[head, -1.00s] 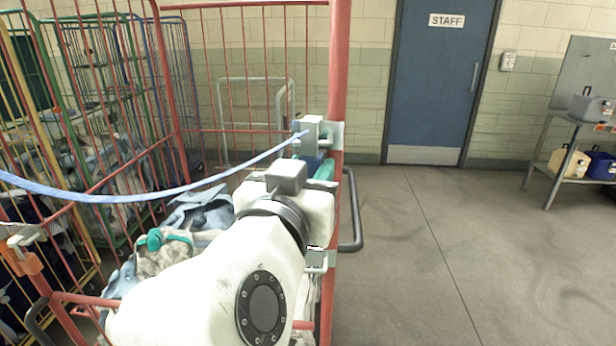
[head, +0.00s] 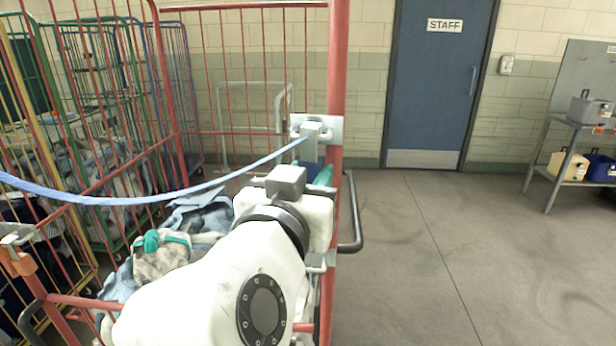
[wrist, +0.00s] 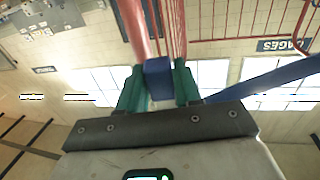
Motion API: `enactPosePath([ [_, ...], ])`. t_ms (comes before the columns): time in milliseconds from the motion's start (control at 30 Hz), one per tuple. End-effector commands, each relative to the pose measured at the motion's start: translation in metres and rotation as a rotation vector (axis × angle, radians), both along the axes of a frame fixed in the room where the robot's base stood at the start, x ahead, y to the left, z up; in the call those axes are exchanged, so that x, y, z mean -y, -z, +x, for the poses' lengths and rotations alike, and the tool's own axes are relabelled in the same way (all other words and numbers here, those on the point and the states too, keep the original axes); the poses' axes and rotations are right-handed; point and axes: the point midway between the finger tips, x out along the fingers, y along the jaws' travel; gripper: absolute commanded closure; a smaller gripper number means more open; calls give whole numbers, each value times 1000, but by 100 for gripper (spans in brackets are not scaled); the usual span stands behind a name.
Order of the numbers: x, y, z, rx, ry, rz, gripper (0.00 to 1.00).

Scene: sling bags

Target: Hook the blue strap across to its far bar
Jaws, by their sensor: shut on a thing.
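The blue strap (head: 130,200) runs from the left edge of the head view, sagging, up to a grey end fitting (head: 312,131) at the red upright bar (head: 339,70). The fitting is at a grey bracket (head: 334,126) on that bar; I cannot tell whether it is hooked. In the wrist view my gripper (wrist: 158,82), with teal fingers, is shut on a blue block (wrist: 158,74) at the strap's end. The strap (wrist: 265,80) leads off right there, and a red bar (wrist: 133,30) rises just beyond. In the head view my arm hides most of the gripper.
Red cage rails surround a pile of grey-blue bags (head: 195,215) below the strap. A second grey bracket (head: 320,261) sits lower on the upright. Other coloured cages (head: 100,90) stand behind left. Floor (head: 400,250) right of the upright is open, before a blue door (head: 440,80).

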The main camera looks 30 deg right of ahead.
Motion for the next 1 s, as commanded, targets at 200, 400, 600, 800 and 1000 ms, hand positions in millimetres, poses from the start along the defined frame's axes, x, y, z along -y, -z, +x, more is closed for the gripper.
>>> enactPosePath([
  [200,0,4,0,0,0,0,100],
  [400,0,4,0,0,0,0,62],
  [600,0,4,0,0,0,0,43],
  [800,0,4,0,0,0,0,37],
  [1000,0,4,0,0,0,0,20],
])
